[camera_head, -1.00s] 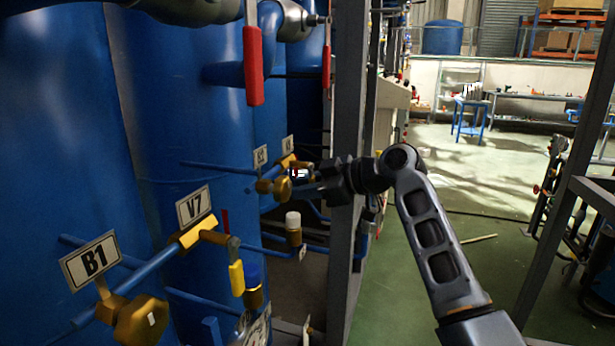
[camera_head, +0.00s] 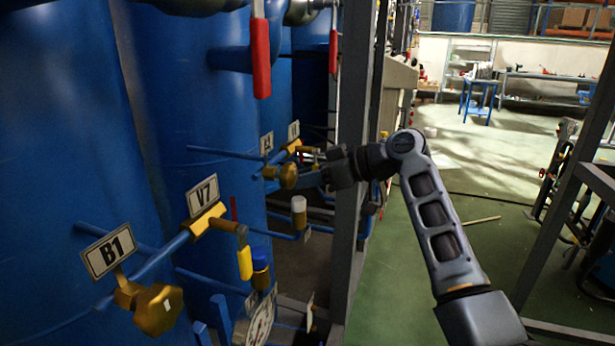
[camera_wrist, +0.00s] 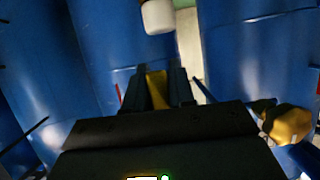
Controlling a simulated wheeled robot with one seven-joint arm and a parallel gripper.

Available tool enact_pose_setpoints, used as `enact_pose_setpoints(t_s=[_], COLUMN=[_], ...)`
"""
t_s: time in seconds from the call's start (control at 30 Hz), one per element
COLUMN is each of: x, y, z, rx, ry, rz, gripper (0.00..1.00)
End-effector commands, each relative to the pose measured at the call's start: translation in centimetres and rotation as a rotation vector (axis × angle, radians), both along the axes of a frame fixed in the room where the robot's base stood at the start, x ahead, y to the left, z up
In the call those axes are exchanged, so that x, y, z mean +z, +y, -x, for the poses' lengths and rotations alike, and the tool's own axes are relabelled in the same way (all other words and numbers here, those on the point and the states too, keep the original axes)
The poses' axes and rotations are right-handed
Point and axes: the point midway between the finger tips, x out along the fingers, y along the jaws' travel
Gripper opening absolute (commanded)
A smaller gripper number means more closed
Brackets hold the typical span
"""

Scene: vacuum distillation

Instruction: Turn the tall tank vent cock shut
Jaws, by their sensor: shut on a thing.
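A yellow-brass cock (camera_head: 292,147) with a small label above it sits on a blue pipe at the far tank. I cannot read that label surely. My gripper (camera_head: 318,174) reaches it from the right. In the wrist view, my gripper (camera_wrist: 157,92) is shut on a yellow lever (camera_wrist: 157,88), which stands between the two dark fingers. The lever is mostly hidden by the gripper in the head view, so its exact angle is unclear. A round brass knob (camera_head: 288,176) is just left of the fingers; a brass knob also shows at right in the wrist view (camera_wrist: 292,125).
Nearer are cock V7 (camera_head: 208,221) with its yellow lever hanging down, and brass valve B1 (camera_head: 157,309). A white-capped fitting (camera_head: 299,212) is below my gripper. Red handles (camera_head: 261,58) hang above. Green floor is open at right.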

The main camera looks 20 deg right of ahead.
Motion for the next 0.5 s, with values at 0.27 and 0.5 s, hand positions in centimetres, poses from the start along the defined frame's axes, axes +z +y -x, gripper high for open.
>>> enact_pose_setpoints(t_s=[0.27,0.5], x=[-0.2,-0.09], y=[0.03,0.03], z=[0.09,0.05], rx=[0.001,0.002], ry=[0.007,0.004], rz=[-0.003,-0.002], gripper=[0.32,0.45])
